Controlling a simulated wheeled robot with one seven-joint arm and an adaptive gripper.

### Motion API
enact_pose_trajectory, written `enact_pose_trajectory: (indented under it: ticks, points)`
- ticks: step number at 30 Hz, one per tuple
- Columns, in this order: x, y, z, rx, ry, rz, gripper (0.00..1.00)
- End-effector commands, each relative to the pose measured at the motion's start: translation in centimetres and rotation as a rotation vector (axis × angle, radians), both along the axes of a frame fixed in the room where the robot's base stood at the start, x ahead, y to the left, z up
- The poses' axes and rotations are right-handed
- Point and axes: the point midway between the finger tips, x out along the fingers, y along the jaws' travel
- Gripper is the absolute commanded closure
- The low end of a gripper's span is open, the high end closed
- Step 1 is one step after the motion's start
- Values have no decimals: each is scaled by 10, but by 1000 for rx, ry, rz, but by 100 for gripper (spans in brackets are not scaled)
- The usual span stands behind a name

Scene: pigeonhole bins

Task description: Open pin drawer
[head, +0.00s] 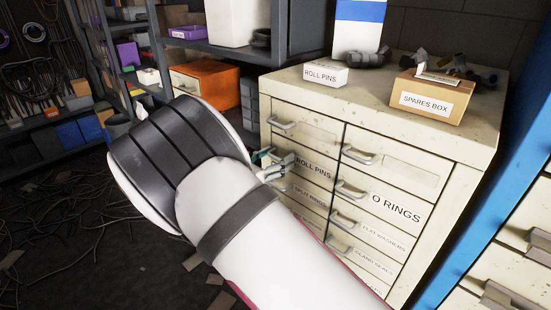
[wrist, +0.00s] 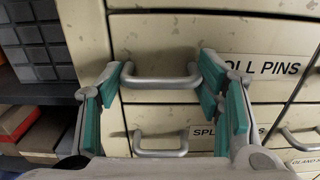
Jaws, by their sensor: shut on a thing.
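The ROLL PINS drawer (wrist: 160,35) is a cream, worn front with a black-on-white label, in the wrist view. Its grey bar handle (wrist: 158,83) lies between the two teal-padded fingers of my gripper (wrist: 164,76), one at each end of the bar. The gripper is shut on this handle. In the head view, the gripper (head: 276,161) is at the left column of the cream cabinet (head: 470,136), and the ROLL PINS label (head: 313,169) shows beside it. My arm hides part of the lower left drawers. The drawer looks about flush with its neighbours.
The O RINGS drawer (head: 395,207) is in the right column. A spares box (head: 428,101) and a ROLL PINS box (head: 319,75) stand on top. A blue post (head: 490,190) rises at the right.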

Motion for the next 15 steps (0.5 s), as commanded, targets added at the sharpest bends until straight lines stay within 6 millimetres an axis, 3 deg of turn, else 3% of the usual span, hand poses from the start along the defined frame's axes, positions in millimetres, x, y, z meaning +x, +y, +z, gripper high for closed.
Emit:
enact_pose_trajectory:
  ticks: [8, 15]
  points:
    - [-31, 23, 0, -1, 2, 2, 91]
    - [-87, 67, 0, 0, 2, 1, 91]
